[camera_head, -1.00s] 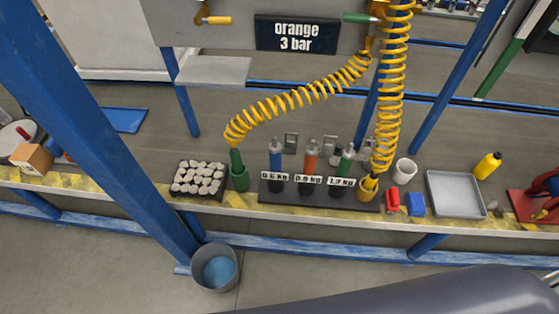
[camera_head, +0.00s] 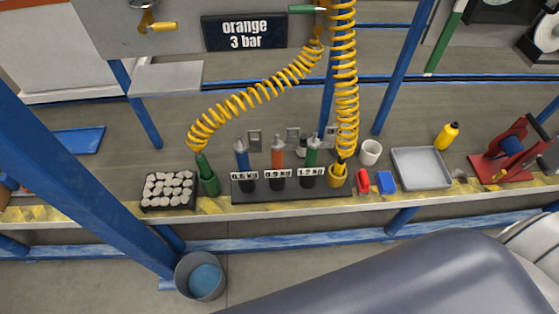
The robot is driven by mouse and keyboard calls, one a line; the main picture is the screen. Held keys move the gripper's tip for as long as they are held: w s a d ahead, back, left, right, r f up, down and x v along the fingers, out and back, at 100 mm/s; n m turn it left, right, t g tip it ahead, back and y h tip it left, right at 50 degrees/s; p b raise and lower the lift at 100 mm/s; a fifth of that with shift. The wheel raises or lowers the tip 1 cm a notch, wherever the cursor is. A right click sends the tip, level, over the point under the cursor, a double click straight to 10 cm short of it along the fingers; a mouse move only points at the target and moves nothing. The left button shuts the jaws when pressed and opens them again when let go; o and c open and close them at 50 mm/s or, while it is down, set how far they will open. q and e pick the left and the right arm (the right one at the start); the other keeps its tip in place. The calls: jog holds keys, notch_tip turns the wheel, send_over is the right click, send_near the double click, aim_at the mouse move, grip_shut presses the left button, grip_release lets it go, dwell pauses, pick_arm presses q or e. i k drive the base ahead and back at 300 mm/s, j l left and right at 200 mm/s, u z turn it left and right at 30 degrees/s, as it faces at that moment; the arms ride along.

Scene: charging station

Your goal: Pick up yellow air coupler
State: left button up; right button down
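The yellow air coupler looks to be the end of the vertical coiled yellow hose (camera_head: 346,90), which goes down into a yellow holder (camera_head: 338,179) at the right end of the dark rack on the bench. The coupler itself is too small to make out well. A second yellow coiled hose (camera_head: 250,97) runs down left to a green coupler (camera_head: 201,162) in a green holder (camera_head: 210,186). Neither of my grippers is in view.
The rack (camera_head: 290,196) holds blue, orange and green tools. A tray of stones (camera_head: 168,189) stands left; a white cup (camera_head: 371,152), red and blue blocks and a grey tray (camera_head: 421,168) stand right. A blue post and bucket (camera_head: 201,277) are in front.

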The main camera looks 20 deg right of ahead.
aim_at(338, 171)
jog(key=z, duration=1.15)
